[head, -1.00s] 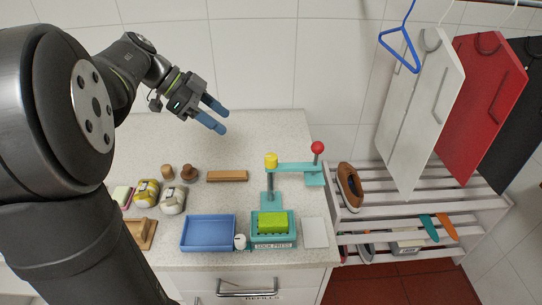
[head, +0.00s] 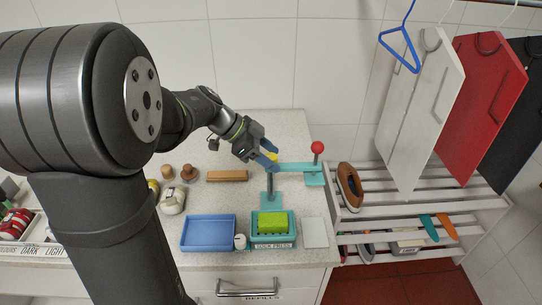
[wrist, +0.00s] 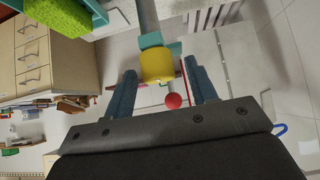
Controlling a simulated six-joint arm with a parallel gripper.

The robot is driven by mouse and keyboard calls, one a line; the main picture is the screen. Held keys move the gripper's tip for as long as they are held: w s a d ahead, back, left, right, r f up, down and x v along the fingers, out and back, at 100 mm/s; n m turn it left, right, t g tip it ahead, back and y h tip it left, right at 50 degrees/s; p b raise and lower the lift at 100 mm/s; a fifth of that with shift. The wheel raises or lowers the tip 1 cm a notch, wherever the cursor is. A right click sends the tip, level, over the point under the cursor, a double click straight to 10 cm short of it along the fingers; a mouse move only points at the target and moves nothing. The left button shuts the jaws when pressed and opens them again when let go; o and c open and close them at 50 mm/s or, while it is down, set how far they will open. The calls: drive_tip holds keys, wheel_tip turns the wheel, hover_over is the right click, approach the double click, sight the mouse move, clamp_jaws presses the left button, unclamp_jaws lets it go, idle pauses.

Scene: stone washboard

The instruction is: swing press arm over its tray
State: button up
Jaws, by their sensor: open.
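The press arm (head: 295,166) is a teal bar that runs right from the post to a red ball knob (head: 317,147) over a small teal rest. The teal post (head: 269,190) carries a yellow cap (head: 273,156) at its top. The press tray (head: 273,242), labelled "SOCK PRESS", stands in front of the post with a green block (head: 273,222) in it. My gripper (head: 269,158) is open at the yellow cap. In the wrist view the yellow cap (wrist: 156,65) shows between the fingers, with the red knob (wrist: 173,101) beyond. I cannot tell whether the fingers touch the cap.
A blue tray (head: 208,233) and a small white object (head: 240,241) are left of the press, and a pale plate (head: 314,232) is right. A wooden bar (head: 227,176) lies behind. A slatted rack with a brown shoe (head: 349,186) stands to the right.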

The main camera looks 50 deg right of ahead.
drive_tip(key=shift+s+d+f, duration=0.1)
drive_tip(key=shift+f, duration=0.1)
clamp_jaws()
